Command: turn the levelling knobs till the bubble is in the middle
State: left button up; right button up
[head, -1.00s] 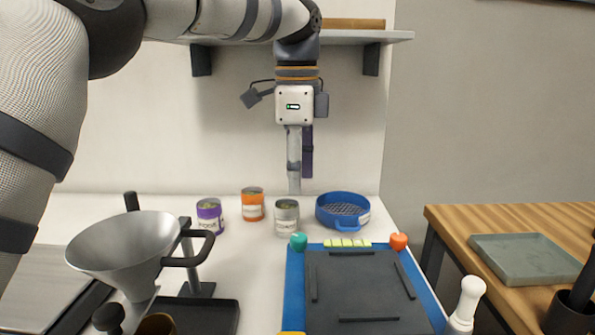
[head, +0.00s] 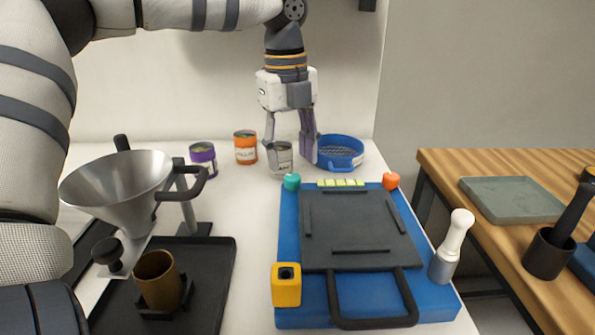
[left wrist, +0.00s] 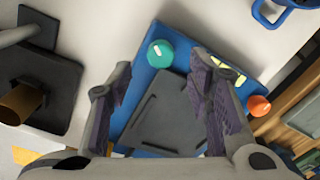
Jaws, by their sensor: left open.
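The blue levelling base (head: 290,228) carries a teal knob (head: 291,182) at its far left corner and an orange-red knob (head: 391,181) at its far right corner. A yellow-green level strip (head: 341,183) lies between them; I cannot make out its bubble. A yellow block with a dark round top (head: 287,285) is at the near left corner. My left gripper (head: 290,148) is open, pointing down above and behind the teal knob, with the silver can partly behind its fingers. In the left wrist view, the teal knob (left wrist: 160,53) shows between the fingertips, apparently untouched. My right gripper is out of view.
A dark plate with a handle (head: 360,220) lies on the base. A white-topped pestle-like tool (head: 450,245) stands at its right. Silver (head: 281,160), orange (head: 245,147) and purple (head: 203,158) cans and a blue sieve (head: 340,152) stand behind. A funnel (head: 115,190) is left.

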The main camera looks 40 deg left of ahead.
aim_at(294, 177)
pick_arm(q)
notch_tip(294, 177, down, 4)
jog(key=shift+w+f, duration=0.15)
jog(key=shift+f, duration=0.05)
grip_shut()
jog(key=shift+d+n, duration=0.1)
jog(key=shift+n, duration=0.3)
jog(key=n, duration=0.3)
jog(key=shift+n, duration=2.7)
